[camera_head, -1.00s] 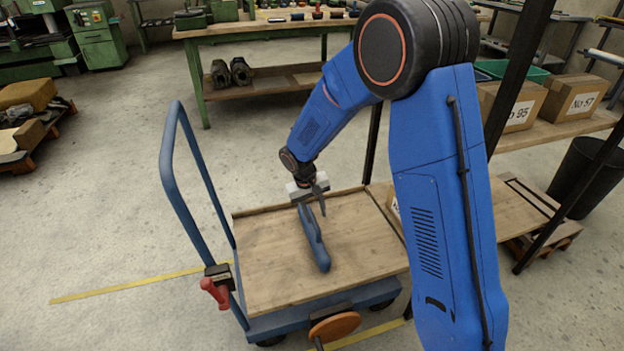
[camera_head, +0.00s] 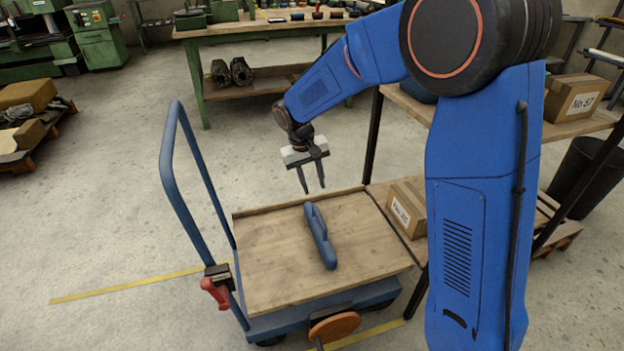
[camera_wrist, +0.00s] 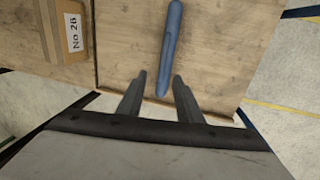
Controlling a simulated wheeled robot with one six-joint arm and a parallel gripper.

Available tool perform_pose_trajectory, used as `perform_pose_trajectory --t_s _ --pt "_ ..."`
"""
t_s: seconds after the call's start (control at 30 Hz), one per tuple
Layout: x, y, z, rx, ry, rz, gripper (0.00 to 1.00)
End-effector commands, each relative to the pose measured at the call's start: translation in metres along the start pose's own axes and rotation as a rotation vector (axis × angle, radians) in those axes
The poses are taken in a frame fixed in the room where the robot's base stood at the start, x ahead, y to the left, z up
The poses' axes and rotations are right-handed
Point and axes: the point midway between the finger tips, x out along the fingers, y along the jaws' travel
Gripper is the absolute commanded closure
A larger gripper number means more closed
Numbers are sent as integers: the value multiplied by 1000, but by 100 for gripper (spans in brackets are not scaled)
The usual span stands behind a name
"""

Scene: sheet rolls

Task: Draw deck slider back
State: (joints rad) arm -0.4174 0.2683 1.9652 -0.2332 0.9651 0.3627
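A blue elongated piece with a raised grip (camera_head: 320,238), probably the deck slider, lies on the wooden deck (camera_head: 265,275) of a blue cart. It also shows in the wrist view (camera_wrist: 170,45), running away from the gripper. My gripper (camera_head: 313,190) is open and empty, fingers pointing down, above the far edge of the deck beyond the blue piece. In the wrist view my gripper's fingers (camera_wrist: 159,77) stand apart, with the piece's near end between them in the picture but apparently below.
The cart's blue push handle (camera_head: 170,150) rises at the left, with a red lever (camera_head: 214,290) below it. An orange disc (camera_head: 334,327) is at the front. A "No 26" box (camera_head: 405,208) sits right of the deck, beside a dark rack post. Floor to the left is free.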

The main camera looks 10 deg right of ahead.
Motion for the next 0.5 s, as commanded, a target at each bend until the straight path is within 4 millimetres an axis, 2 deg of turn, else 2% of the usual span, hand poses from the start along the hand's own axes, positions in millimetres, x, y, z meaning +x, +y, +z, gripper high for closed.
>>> perform_pose_trajectory --t_s 0.2,0.5 --pt "-15 0 0 0 1 0 67" --pt "-17 0 0 0 0 0 67"
